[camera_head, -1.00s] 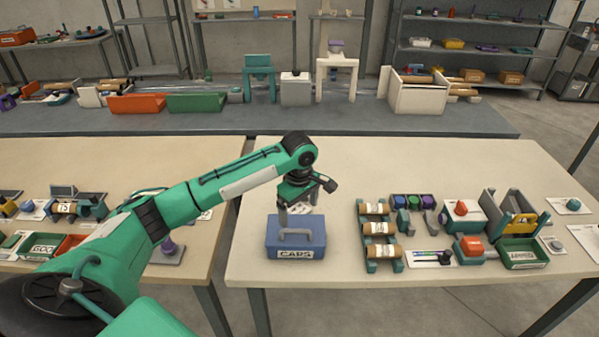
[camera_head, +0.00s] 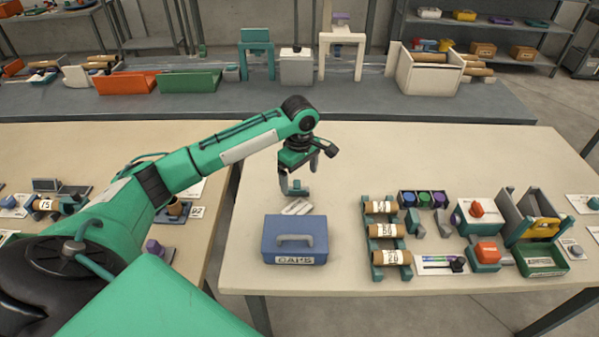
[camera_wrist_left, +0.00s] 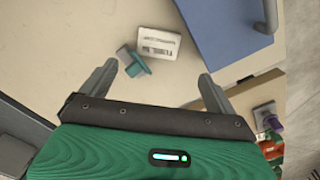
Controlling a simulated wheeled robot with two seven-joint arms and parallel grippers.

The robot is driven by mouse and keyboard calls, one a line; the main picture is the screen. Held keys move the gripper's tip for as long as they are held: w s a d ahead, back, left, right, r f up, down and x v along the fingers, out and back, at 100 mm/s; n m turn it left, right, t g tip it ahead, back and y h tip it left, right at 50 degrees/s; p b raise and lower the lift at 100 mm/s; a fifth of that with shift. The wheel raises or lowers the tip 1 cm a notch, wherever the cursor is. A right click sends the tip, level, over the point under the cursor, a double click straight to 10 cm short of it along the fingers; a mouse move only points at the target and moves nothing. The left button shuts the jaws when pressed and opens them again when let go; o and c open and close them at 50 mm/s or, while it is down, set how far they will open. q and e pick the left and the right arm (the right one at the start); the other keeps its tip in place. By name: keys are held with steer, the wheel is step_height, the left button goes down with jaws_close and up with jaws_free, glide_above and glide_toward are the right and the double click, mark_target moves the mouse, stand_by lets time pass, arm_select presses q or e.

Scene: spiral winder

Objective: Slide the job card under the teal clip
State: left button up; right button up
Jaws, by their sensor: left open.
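A white card with dark print (camera_wrist_left: 158,42), which looks like the job card, lies flat on the table in the left wrist view. It shows as a pale piece (camera_head: 297,207) just behind the blue CAPS box in the head view. A small teal piece with a grey part (camera_wrist_left: 134,62), likely the teal clip, sits at the card's lower left edge; whether they overlap is unclear. My left gripper (camera_head: 300,178) is over the table behind the box. Its fingers (camera_wrist_left: 158,72) are spread and empty, with the teal piece and card ahead between them. My right gripper is not in view.
The blue CAPS box (camera_head: 295,240) with a handle stands close in front of the card. A rack of labelled rolls (camera_head: 384,240), coloured caps and a green tray (camera_head: 541,260) stand to the right. The tabletop behind the card is clear.

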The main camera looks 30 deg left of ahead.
arm_select(q)
glide_above(299, 210)
step_height(299, 210, down, 5)
step_height(299, 210, down, 7)
steer(key=shift+s+d+f+p, duration=0.1)
steer(key=shift+s+f+p, duration=0.05)
steer(key=shift+p, duration=0.8)
steer(key=shift+f, duration=0.85)
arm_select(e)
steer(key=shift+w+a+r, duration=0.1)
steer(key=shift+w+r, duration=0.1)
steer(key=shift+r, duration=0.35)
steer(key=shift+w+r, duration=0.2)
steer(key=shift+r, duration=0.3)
arm_select(q)
steer(key=c, duration=0.7)
steer(key=shift+c, duration=0.2)
steer(key=shift+r, duration=0.1)
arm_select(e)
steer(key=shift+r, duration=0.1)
